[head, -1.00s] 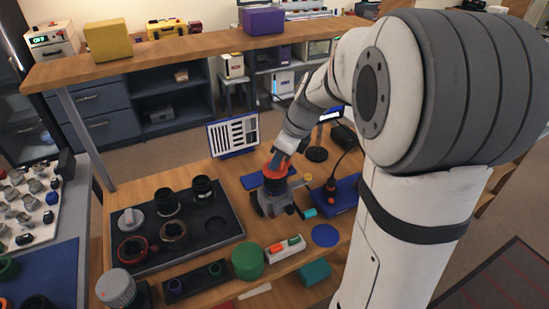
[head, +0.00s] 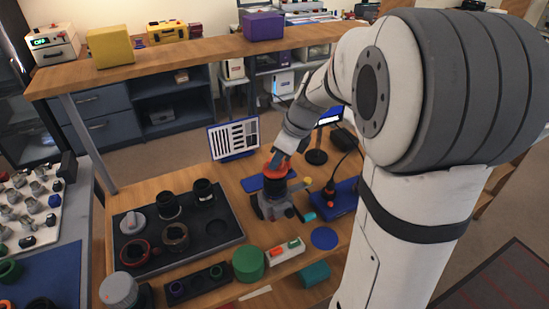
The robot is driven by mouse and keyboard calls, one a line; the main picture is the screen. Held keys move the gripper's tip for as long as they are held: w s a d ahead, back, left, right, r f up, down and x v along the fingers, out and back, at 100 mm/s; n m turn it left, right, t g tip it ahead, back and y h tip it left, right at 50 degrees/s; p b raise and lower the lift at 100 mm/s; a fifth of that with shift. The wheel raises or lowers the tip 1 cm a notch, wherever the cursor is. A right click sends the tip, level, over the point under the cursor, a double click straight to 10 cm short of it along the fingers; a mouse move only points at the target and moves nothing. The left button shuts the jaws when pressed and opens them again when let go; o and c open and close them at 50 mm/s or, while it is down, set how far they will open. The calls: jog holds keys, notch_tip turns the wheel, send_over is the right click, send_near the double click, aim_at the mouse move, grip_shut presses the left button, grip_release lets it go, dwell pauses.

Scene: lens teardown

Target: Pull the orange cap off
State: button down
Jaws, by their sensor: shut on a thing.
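The orange cap (head: 269,171) sits at the top of a dark lens (head: 273,187), which stands upright in a grey holder (head: 275,207) on the wooden bench. My gripper (head: 278,163) reaches down from above and is shut on the orange cap. The fingers cover part of the cap, so its far side is hidden. I cannot tell whether there is any gap between the cap and the lens.
A black tray (head: 226,243) with lens parts lies to the left. A test chart (head: 233,137) stands behind.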

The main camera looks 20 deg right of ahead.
aim_at(270, 160)
jog(key=shift+r+p, duration=1.65)
jog(key=shift+r, duration=0.2)
jog(key=shift+f, duration=0.1)
